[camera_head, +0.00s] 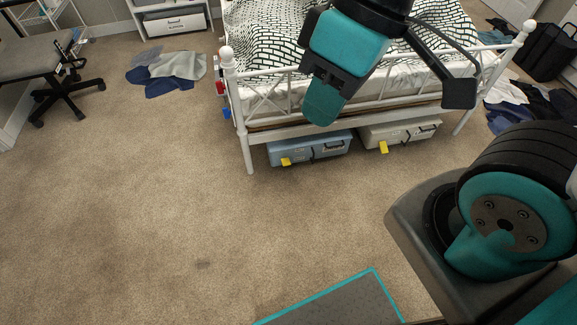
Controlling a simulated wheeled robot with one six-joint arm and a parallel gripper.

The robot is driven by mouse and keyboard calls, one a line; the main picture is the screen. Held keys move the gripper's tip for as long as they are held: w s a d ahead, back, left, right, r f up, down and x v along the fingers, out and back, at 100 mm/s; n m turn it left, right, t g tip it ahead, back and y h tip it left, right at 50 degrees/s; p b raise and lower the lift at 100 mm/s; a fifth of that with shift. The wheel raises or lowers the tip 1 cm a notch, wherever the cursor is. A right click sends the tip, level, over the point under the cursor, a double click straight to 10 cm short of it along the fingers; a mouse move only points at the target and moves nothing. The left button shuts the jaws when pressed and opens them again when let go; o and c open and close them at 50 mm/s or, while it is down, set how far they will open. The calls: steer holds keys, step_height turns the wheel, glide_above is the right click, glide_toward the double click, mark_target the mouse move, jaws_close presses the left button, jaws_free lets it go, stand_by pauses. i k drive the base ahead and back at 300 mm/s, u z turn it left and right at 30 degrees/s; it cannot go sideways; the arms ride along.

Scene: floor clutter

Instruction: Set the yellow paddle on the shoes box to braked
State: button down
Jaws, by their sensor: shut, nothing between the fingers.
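Two boxes sit on the carpet under the foot of the bed. The left one is a blue box (331,148) with a yellow paddle (286,162) low on its front. The right one is a pale beige box (413,132) with another yellow paddle (383,147) at its front left. Any labels are too small to read, so I cannot tell which is the shoes box, nor the paddle settings. My gripper (321,112) is teal, shut and empty. It appears above the blue box in the picture and hides part of the bed rail; its distance from the box is unclear.
The white metal bed frame (229,65) stands over the boxes, with a leg just left of the blue box. Clothes lie at the back left (170,72) and right (507,95). An office chair (50,72) stands far left. The carpet before the boxes is clear.

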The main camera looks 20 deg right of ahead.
mark_target(286, 161)
steer(key=z, duration=0.15)
steer(key=i, duration=1.1)
steer(key=u, duration=0.3)
